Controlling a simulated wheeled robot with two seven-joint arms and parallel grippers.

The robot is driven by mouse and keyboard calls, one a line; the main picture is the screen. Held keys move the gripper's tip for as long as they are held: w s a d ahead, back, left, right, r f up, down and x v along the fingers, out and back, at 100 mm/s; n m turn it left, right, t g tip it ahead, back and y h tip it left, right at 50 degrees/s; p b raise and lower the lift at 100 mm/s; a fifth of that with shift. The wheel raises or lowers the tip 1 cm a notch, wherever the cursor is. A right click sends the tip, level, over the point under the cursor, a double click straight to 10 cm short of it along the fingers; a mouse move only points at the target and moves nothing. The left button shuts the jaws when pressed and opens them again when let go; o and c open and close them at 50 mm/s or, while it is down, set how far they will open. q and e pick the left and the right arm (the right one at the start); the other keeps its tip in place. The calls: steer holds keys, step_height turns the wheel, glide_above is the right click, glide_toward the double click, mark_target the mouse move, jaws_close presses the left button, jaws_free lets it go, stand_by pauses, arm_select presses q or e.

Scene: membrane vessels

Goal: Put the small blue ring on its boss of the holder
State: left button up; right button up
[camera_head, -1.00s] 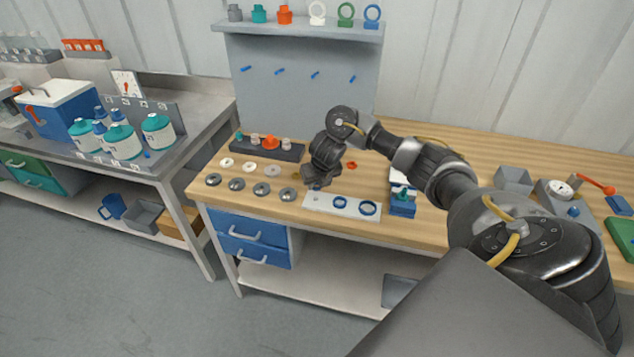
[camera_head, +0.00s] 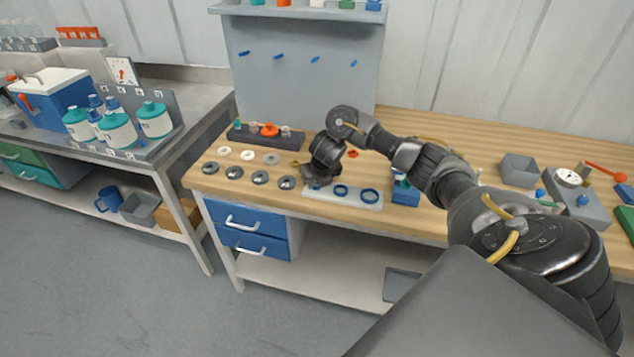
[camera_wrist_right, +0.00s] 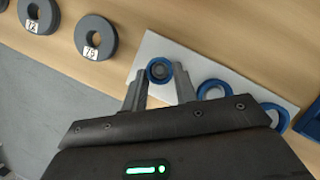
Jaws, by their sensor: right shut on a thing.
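My right gripper (camera_wrist_right: 160,88) is shut on the small blue ring (camera_wrist_right: 150,68), its two fingers on either side of it. The ring sits over the left end of a white plate (camera_wrist_right: 150,47). A dark grey round shape shows inside the ring; I cannot tell if it is a boss. In the head view my right gripper (camera_head: 318,184) is low at the left end of this plate (camera_head: 355,199) and hides the ring. Two larger blue rings (camera_head: 341,190) (camera_head: 370,196) lie on the plate. I cannot tell for sure which thing is the holder. My left gripper is out of view.
Several grey discs (camera_head: 260,178) and pale rings (camera_head: 248,155) lie left of the gripper. A dark rack (camera_head: 240,137) with small caps stands behind them. A blue block (camera_head: 405,197) stands right of the plate. Bare wood lies behind the arm.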

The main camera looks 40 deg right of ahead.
steer(key=o, duration=1)
steer(key=p+v, duration=0.5)
steer(key=v, duration=0.5)
steer(key=shift+r, duration=0.4)
steer(key=shift+s+a, duration=0.1)
